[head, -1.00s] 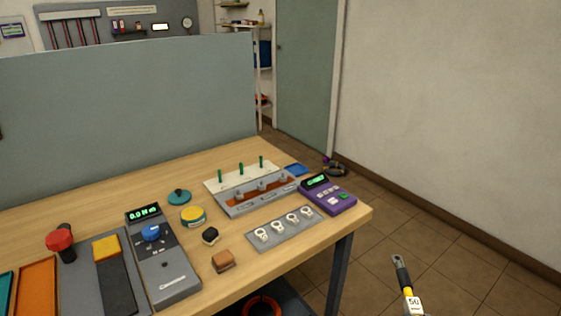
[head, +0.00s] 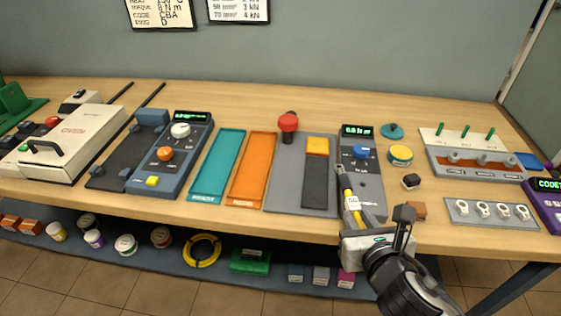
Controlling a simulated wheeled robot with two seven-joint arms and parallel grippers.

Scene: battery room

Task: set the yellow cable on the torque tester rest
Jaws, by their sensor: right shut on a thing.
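The yellow cable (head: 346,184) has a dark end and a white label that seems to read 50. My right gripper (head: 357,222) is shut on it near the label, and the cable's end points away from me. In the picture the cable overlaps the left side of the torque tester (head: 374,193), a grey unit with a green display and a blue knob. I cannot tell whether the cable touches it. Which part is the rest is not clear; my gripper and the cable cover part of the tester's near end. My left gripper is out of view.
Left of the tester is a grey plate (head: 273,192) with a red knob (head: 288,122) and a yellow block (head: 317,147). Orange (head: 252,170) and teal (head: 217,165) trays lie further left.

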